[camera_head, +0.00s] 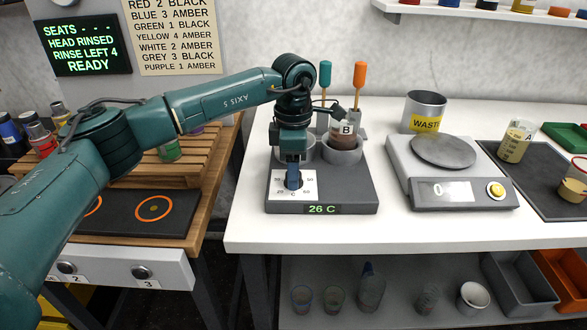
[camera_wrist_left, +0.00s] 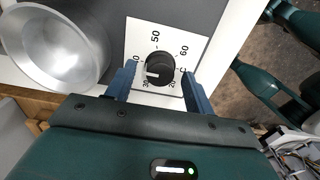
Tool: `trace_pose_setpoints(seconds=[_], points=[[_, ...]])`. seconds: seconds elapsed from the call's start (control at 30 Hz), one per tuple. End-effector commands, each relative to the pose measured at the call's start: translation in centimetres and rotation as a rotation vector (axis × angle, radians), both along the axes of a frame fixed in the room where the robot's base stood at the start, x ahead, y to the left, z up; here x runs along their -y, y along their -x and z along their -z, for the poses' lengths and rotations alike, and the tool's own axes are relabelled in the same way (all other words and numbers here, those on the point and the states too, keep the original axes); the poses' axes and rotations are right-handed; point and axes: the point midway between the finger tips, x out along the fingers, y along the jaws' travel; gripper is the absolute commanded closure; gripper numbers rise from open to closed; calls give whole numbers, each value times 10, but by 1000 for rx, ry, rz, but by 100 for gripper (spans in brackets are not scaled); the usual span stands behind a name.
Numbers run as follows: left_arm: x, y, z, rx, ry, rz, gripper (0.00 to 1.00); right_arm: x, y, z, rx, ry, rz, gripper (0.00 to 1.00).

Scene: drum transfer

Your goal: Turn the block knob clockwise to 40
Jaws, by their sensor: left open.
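The block (camera_head: 350,195) is a dark grey heater with a "26 C" display, on the white table. Its black knob (camera_wrist_left: 160,66) sits on a white dial (camera_wrist_left: 136,30) marked 20 to 60. In the left wrist view the knob's white pointer faces left, seemingly between 30 and 40. My left gripper (camera_wrist_left: 159,74) is open, with one blue finger on each side of the knob; contact cannot be told. In the head view the gripper (camera_head: 293,177) points down over the dial (camera_head: 308,186) and hides much of the knob. My right gripper is not in view.
An empty metal well (camera_wrist_left: 55,48) is beside the dial. Bottle B (camera_head: 345,131) stands in the block's right well. Orange-handled and teal-handled tools (camera_head: 359,76) stand behind. A waste can (camera_head: 425,103) and a scale (camera_head: 450,180) are to the right.

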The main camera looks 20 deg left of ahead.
Motion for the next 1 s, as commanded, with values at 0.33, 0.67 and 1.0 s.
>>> trace_pose_setpoints(seconds=[0.33,0.67,1.0], points=[[1,-1,-73,6,2,0,47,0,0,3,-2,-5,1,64],[0,0,-121,3,1,1,47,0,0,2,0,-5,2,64],[0,0,-125,2,0,0,47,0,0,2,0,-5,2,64]])
